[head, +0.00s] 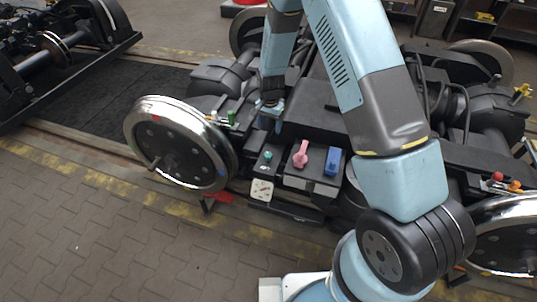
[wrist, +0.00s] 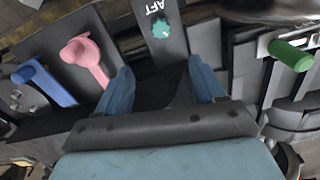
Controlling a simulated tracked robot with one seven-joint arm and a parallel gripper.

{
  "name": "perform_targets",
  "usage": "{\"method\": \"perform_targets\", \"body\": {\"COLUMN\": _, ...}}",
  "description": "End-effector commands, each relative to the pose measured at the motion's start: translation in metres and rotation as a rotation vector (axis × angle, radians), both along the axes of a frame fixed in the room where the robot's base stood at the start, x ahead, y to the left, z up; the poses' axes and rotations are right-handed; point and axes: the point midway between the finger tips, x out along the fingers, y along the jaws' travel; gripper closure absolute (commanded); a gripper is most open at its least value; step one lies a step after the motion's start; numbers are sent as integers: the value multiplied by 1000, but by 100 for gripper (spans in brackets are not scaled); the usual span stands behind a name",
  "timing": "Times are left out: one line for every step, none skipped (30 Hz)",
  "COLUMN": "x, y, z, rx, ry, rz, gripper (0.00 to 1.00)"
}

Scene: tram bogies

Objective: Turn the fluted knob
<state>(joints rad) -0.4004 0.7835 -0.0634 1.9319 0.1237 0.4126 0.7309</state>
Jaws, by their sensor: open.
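The fluted knob is a small teal knob with a ribbed edge. In the wrist view the knob (wrist: 162,28) sits on a dark plate under the white letters AFT, near the top middle. In the head view it is a small teal spot (head: 267,155) on the dark box of the bogie, left of the pink handle. My gripper (wrist: 162,82) is open, with its two blue fingers apart and nothing between them. The knob shows beyond the fingertips, roughly in line with the gap and not touched. In the head view my gripper (head: 270,122) hangs above and behind the knob.
A pink lever handle (head: 300,155) and a blue handle (head: 332,160) stand right of the knob. A green cylinder (head: 231,118) is on the left near the big wheel (head: 172,145). A white dial plate (head: 262,190) is on the box front. Paved floor (head: 90,230) lies clear in front.

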Motion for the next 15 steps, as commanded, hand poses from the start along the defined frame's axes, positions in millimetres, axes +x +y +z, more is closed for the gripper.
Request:
{"method": "perform_targets", "body": {"x": 0, "y": 3, "z": -12, "rx": -5, "ry": 6, "rz": -5, "gripper": 31}}
{"method": "perform_targets", "body": {"x": -1, "y": 4, "z": -17, "rx": -6, "ry": 8, "rz": -7, "gripper": 31}}
{"method": "perform_targets", "body": {"x": -1, "y": 5, "z": -22, "rx": -8, "ry": 11, "rz": -11, "gripper": 31}}
{"method": "perform_targets", "body": {"x": -1, "y": 6, "z": -25, "rx": -8, "ry": 12, "rz": -13, "gripper": 31}}
{"method": "perform_targets", "body": {"x": -2, "y": 6, "z": -28, "rx": -10, "ry": 13, "rz": -15, "gripper": 31}}
{"method": "perform_targets", "body": {"x": -2, "y": 7, "z": -31, "rx": -10, "ry": 15, "rz": -17, "gripper": 31}}
{"method": "perform_targets", "body": {"x": -2, "y": 7, "z": -33, "rx": -11, "ry": 16, "rz": -18, "gripper": 31}}
{"method": "perform_targets", "body": {"x": -2, "y": 7, "z": -35, "rx": -11, "ry": 17, "rz": -19, "gripper": 31}}
{"method": "perform_targets", "body": {"x": -2, "y": 7, "z": -38, "rx": -11, "ry": 17, "rz": -19, "gripper": 31}}
{"method": "perform_targets", "body": {"x": -2, "y": 7, "z": -41, "rx": -11, "ry": 17, "rz": -19, "gripper": 31}}
{"method": "perform_targets", "body": {"x": -2, "y": 7, "z": -44, "rx": -11, "ry": 17, "rz": -19, "gripper": 31}}
{"method": "perform_targets", "body": {"x": -2, "y": 7, "z": -49, "rx": -11, "ry": 17, "rz": -19, "gripper": 31}}
{"method": "perform_targets", "body": {"x": -2, "y": 7, "z": -53, "rx": -11, "ry": 17, "rz": -19, "gripper": 31}}
{"method": "perform_targets", "body": {"x": -2, "y": 7, "z": -58, "rx": -12, "ry": 17, "rz": -19, "gripper": 31}}
{"method": "perform_targets", "body": {"x": -2, "y": 7, "z": -64, "rx": -11, "ry": 17, "rz": -19, "gripper": 31}}
